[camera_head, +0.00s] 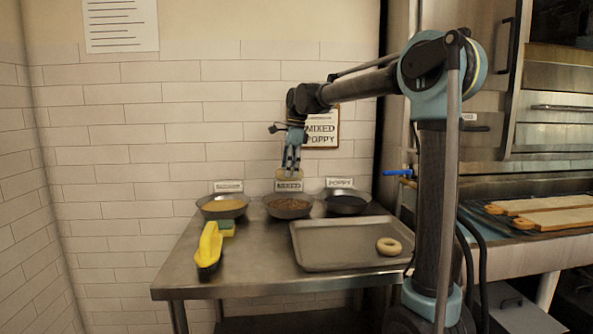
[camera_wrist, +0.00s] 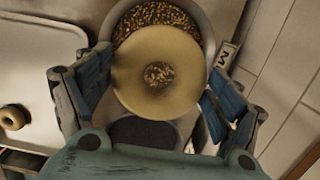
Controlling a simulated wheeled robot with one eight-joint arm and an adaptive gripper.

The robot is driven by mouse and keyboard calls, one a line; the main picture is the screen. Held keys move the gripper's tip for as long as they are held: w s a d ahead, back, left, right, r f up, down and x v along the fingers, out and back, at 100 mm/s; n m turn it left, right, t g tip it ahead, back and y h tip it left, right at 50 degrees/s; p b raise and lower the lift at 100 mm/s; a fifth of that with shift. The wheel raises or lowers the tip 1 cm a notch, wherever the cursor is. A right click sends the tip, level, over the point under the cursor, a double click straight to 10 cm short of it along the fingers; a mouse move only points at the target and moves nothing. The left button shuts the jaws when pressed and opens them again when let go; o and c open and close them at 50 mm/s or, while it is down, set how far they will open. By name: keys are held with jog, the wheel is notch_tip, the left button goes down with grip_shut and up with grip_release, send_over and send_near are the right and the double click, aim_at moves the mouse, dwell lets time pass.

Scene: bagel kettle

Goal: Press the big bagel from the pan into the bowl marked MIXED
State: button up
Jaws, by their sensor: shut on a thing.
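My gripper (camera_head: 291,165) is shut on the big bagel (camera_wrist: 132,82), a pale tan ring, with one finger on either side in the wrist view. The bagel hangs roughly level above the MIXED bowl (camera_head: 289,213), apart from it in the head view. This bowl is the middle one of three and holds brown mixed seeds. In the wrist view, the seeds (camera_wrist: 158,17) show beyond the bagel and through its hole. The bowl's label (camera_head: 289,186) stands behind it against the wall.
A bowl with yellowish seeds (camera_head: 223,205) stands left, and a dark poppy bowl (camera_head: 346,204) right. The metal tray (camera_head: 335,250) in front holds a small bagel (camera_head: 389,246). A yellow-and-black object (camera_head: 209,246) and a green block (camera_head: 227,228) lie at the table's left. A MIXED POPPY sign (camera_head: 321,129) hangs behind.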

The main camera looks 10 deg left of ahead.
aim_at(288, 205)
jog(key=shift+f, duration=4.85)
jog(key=shift+f, duration=0.3)
jog(key=shift+r, duration=0.1)
notch_tip(288, 205, up, 10)
